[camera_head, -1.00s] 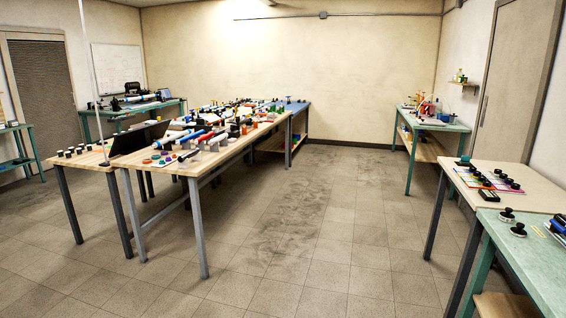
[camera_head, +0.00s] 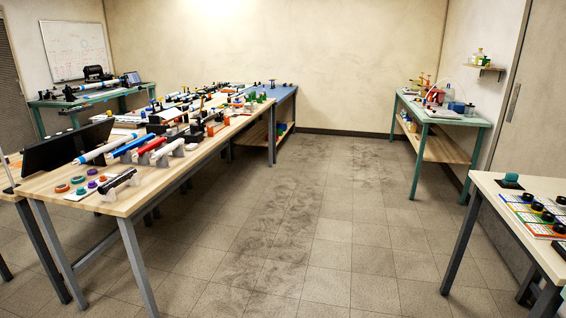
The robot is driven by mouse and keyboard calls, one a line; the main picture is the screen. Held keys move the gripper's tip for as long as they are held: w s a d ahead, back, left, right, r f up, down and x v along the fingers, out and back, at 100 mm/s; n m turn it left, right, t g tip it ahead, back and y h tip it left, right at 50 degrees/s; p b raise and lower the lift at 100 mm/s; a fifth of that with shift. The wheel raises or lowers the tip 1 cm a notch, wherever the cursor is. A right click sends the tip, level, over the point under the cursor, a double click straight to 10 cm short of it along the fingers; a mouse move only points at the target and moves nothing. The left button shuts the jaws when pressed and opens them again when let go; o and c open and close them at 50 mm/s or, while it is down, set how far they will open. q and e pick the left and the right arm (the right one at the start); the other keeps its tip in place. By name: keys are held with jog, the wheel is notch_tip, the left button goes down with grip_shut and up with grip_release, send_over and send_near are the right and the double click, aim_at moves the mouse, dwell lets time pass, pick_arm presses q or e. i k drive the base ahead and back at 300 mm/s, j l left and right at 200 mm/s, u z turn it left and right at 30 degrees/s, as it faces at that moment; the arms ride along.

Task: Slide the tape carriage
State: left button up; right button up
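I cannot pick out the tape carriage for certain among the many small items. A long wooden bench (camera_head: 112,206) at the left bears tubes, rollers and tools. A machine with a dark rounded part and a blue-and-white tube (camera_head: 92,88) stands on the green table (camera_head: 42,104) at the back left; I cannot tell whether it holds the carriage. Neither of my grippers shows in the head view.
A clear tiled aisle (camera_head: 290,225) runs down the middle to the back wall. A green table (camera_head: 455,117) stands at the back right. A pale table (camera_head: 490,183) with coloured trays is near at the right. A black panel (camera_head: 68,147) stands on the left bench.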

aim_at(203, 114)
jog(key=i, duration=1.65)
jog(key=i+l, duration=0.1)
jog(key=i, duration=1.55)
jog(key=i+u, duration=0.1)
jog(key=i, duration=1.55)
